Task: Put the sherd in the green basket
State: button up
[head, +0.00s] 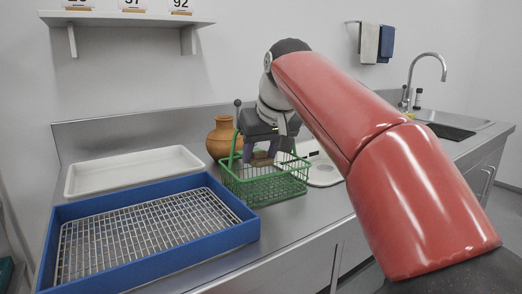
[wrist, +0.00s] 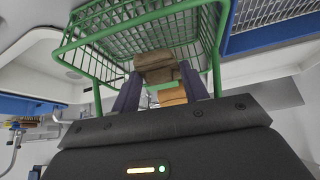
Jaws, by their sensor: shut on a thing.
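A brown sherd (head: 262,159) is between the purple-grey fingers of my gripper (head: 261,149). The wrist view shows the same sherd (wrist: 156,66) pinched by both fingers, so my gripper (wrist: 160,85) is shut on it. The green wire basket (head: 265,190) stands on the steel counter, with its handle up. In the head view the sherd shows at the basket's rim, over the opening; its exact height against the rim is hard to tell. The wrist view shows the basket's mesh (wrist: 130,44) close around the sherd. The basket's floor is partly hidden by mesh.
A blue tray with a wire rack (head: 150,235) lies left of the basket. A white tray (head: 135,170) is behind it. A terracotta jug (head: 221,137) stands close behind the basket.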

jog(key=shift+f+b, duration=0.3)
jog(key=shift+f, duration=0.3)
jog(key=o, duration=1)
jog(key=p+v, duration=0.3)
jog(key=v, duration=1)
jog(key=shift+w+a+r, duration=0.15)
jog(key=shift+w+r, duration=0.05)
jog(key=shift+r, duration=0.05)
